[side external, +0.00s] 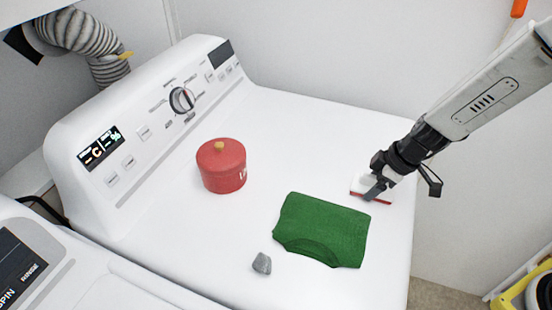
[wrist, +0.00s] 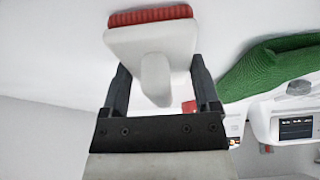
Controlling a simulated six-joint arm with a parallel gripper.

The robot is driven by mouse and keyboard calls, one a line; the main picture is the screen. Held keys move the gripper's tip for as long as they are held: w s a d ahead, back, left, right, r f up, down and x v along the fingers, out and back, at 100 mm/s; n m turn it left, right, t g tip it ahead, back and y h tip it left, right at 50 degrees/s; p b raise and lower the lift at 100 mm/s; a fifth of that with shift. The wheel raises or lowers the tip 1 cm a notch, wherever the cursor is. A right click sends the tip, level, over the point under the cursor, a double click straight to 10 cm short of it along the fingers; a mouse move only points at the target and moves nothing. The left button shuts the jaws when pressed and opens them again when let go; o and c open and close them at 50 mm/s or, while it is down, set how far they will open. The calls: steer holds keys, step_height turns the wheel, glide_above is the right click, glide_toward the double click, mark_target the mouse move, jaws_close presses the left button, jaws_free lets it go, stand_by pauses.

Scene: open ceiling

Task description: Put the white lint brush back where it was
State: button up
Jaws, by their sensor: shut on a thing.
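The white lint brush (wrist: 150,45) has a red bristle strip along one edge. It also shows in the side view (side external: 363,187), at the right part of the dryer top, partly hidden by the fingers. My gripper (side external: 378,184) is shut on it; in the wrist view my gripper (wrist: 158,85) has a finger on each side of the brush's handle. The red strip is low, at or just above the dryer top; I cannot tell if it touches.
A folded green cloth (side external: 325,228) lies left of the brush on the white dryer top (side external: 300,135). A grey lump (side external: 262,263) and a red lidded canister (side external: 222,167) stand farther left. The dryer's back right is clear.

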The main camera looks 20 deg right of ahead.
steer(key=o, duration=0.9)
steer(key=shift+r, duration=0.15)
steer(key=shift+d+r, duration=0.1)
steer(key=shift+r, duration=0.4)
steer(key=shift+v, duration=5.45)
steer(key=shift+s, duration=0.1)
steer(key=shift+f, duration=0.1)
